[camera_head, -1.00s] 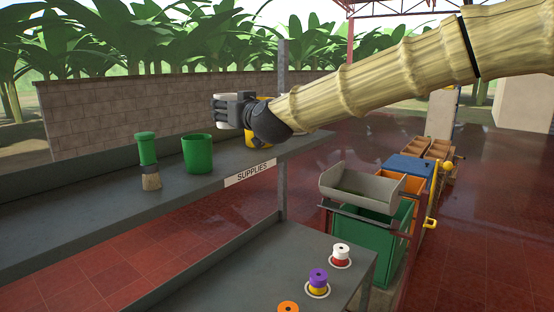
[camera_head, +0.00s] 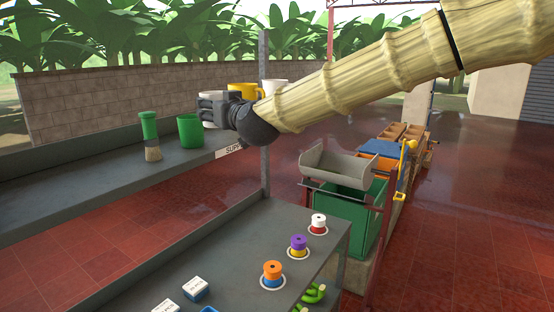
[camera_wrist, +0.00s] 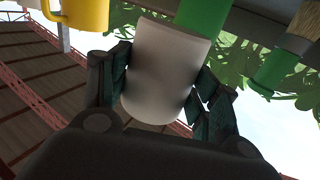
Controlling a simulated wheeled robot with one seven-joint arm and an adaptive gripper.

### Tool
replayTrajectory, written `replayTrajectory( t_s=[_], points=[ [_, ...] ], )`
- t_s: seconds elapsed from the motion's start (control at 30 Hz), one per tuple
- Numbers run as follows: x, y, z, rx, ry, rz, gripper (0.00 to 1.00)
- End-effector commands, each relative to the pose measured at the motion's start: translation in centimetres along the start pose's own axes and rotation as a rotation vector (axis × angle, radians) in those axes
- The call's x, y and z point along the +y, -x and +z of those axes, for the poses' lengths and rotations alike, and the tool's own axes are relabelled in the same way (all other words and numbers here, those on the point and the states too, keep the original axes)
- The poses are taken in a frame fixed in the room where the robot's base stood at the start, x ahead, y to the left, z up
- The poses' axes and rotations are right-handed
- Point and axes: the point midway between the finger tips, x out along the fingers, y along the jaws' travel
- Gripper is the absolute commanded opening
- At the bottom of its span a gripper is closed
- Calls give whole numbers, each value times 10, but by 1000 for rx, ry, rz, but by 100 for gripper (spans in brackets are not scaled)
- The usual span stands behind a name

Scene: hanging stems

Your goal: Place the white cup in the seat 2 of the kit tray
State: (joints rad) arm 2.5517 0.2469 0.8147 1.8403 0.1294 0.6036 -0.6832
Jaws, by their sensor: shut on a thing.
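My gripper (camera_head: 208,109) is shut on a white cup (camera_wrist: 160,75), whose plain side shows between the two fingers in the wrist view. In the head view the held white cup (camera_head: 212,95) is mostly hidden behind the fingers, close to the supplies shelf. A second white cup (camera_head: 275,86) stands behind my wrist, to the right of a yellow mug (camera_head: 244,91). I cannot make out the kit tray or its seat 2 in the head view; only a small blue edge (camera_head: 208,309) shows at the bottom.
The supplies shelf (camera_head: 75,190) holds a green cup (camera_head: 190,131) and a green-handled brush (camera_head: 149,125). A metal post (camera_head: 264,165) stands between shelf and table.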

Motion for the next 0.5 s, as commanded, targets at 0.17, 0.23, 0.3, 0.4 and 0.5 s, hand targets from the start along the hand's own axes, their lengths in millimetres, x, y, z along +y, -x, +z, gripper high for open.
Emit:
replayTrajectory(
  t_s=[0.17,0.23,0.3,0.4,0.5],
  points=[
    [8,15,26,-2,1,25,42],
    [12,23,40,-3,1,38,42],
    [17,31,53,-3,2,52,42],
    [27,47,80,-5,1,81,42],
    [40,68,117,-8,1,118,42]
  ],
)
